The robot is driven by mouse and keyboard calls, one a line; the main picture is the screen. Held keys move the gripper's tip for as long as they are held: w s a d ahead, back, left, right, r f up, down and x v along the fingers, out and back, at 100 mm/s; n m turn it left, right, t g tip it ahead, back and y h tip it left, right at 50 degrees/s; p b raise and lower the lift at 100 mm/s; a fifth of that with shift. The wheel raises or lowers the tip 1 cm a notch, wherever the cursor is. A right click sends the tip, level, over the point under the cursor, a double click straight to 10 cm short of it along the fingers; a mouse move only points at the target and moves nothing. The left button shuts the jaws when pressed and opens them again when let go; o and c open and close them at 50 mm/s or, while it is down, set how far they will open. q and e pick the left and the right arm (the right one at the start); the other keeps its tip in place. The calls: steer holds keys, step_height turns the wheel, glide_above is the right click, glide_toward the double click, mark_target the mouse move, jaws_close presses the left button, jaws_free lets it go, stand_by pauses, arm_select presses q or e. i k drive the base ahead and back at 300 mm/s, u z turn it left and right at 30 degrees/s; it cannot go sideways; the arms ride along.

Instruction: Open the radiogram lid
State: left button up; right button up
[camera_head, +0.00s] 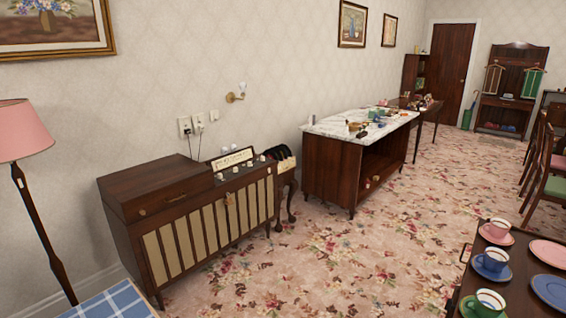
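The radiogram (207,232) stands against the wall at the left, a dark wood cabinet with pale slatted front panels. Its raised left section has a closed lid (155,180) with a small knob (142,212) on the front face. The right part of its top is lower and carries a pale dial panel (232,158) and several light knobs. Neither of my grippers shows in the head view.
A pink-shaded floor lamp (22,132) stands left of the radiogram. A blue checked cloth (112,302) is at the bottom left. A marble-topped cabinet (330,130) with small items stands beyond. A trolley (462,290) with cups is at the right. The floral carpet (330,260) between is clear.

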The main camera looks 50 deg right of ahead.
mark_target(154, 186)
steer(key=z, duration=0.65)
steer(key=i, duration=0.5)
steer(key=z, duration=1.25)
steer(key=i, duration=2.35)
steer(key=u, duration=2.25)
steer(key=k, duration=0.15)
steer(key=z, duration=0.25)
